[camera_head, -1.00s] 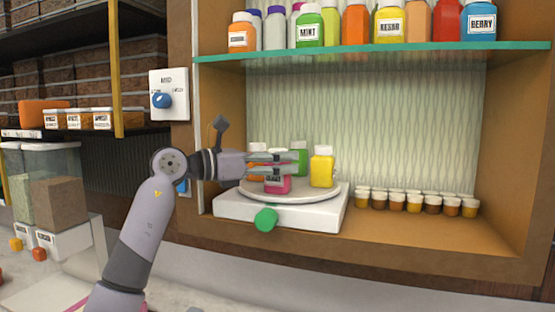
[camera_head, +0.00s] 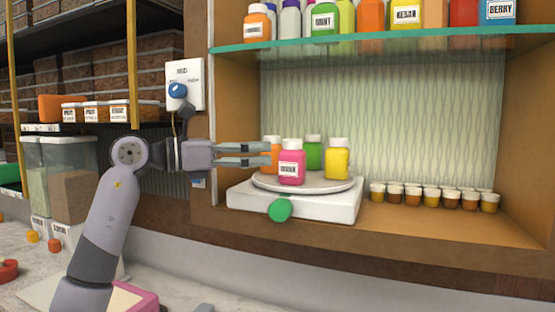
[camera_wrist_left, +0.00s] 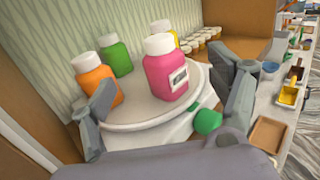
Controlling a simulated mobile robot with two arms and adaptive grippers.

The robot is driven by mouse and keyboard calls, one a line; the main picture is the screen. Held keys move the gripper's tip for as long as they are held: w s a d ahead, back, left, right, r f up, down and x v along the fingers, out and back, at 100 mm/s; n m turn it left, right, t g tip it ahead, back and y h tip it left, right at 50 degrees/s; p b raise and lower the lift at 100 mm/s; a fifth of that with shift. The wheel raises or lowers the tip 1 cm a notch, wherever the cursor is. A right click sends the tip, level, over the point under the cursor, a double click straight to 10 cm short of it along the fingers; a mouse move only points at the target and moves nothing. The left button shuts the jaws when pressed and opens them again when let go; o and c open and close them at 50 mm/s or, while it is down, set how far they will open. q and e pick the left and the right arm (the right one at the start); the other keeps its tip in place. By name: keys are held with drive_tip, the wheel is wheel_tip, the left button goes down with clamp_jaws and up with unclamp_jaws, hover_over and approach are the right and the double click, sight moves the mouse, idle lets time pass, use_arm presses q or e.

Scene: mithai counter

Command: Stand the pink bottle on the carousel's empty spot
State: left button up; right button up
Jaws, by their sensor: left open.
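The pink bottle (camera_head: 291,167) with a white cap stands upright on the front of the round carousel plate (camera_head: 318,188). Orange (camera_head: 270,157), green (camera_head: 313,155) and yellow (camera_head: 337,163) bottles stand on the plate with it. My left gripper (camera_head: 268,154) is open and empty, just left of the pink bottle at upper-body height. In the left wrist view the pink bottle (camera_wrist_left: 167,76) stands ahead between the spread fingers, apart from both.
The carousel's white base has a green knob (camera_head: 280,209) in front. Small filled cups (camera_head: 432,196) stand in rows to the right. A glass shelf (camera_head: 380,42) with bottles hangs above. A wall switch (camera_head: 184,86) is at left.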

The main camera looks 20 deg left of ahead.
use_arm(q)
drive_tip(key=shift+b+v, duration=0.3)
drive_tip(key=shift+v, duration=1.25)
